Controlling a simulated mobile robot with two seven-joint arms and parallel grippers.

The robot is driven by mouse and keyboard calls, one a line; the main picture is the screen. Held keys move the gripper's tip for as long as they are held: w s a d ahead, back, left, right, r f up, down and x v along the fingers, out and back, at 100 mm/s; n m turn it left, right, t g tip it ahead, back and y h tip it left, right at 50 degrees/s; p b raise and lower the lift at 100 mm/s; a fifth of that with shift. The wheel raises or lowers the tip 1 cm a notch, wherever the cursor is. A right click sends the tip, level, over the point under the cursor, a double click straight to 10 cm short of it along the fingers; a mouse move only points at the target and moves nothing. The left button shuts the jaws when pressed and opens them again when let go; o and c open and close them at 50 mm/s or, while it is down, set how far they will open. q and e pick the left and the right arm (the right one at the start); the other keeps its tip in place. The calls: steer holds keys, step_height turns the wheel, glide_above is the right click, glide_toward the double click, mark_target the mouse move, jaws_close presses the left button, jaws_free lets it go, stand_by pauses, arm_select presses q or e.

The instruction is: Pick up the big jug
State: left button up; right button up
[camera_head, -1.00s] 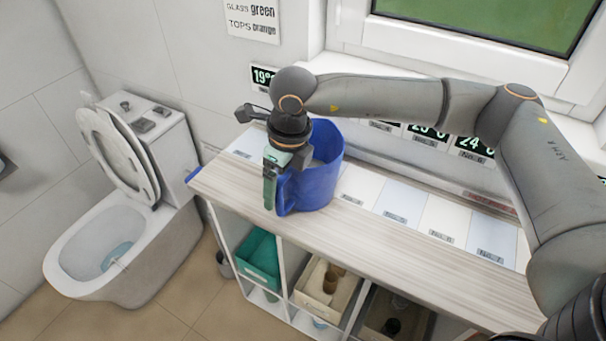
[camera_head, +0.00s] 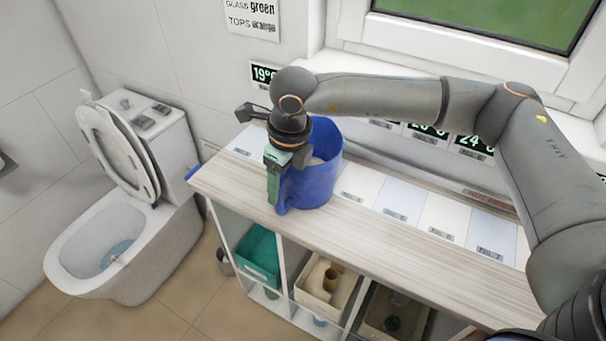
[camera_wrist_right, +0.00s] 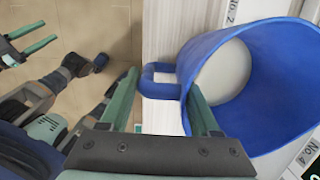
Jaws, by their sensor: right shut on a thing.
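The big blue jug (camera_head: 318,180) stands upright on the wooden top of the shelf unit, near its left end. My right gripper (camera_head: 275,196) points down at the jug's near left side. In the right wrist view its green fingers lie on both sides of the blue handle (camera_wrist_right: 160,82), and it is shut on that handle. My left gripper (camera_wrist_right: 34,38) shows at the upper left of the right wrist view, its fingers apart and empty, well away from the jug.
Numbered pale panels (camera_head: 395,205) line the back of the wooden top (camera_head: 400,250), with number displays on the wall behind. Cubbies below hold a green bin (camera_head: 258,258) and a cream bin (camera_head: 325,285). A toilet (camera_head: 125,235) stands to the left. The top's front strip is clear.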

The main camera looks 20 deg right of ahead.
steer(key=shift+a, duration=0.1)
jaws_close()
steer(key=shift+r, duration=0.2)
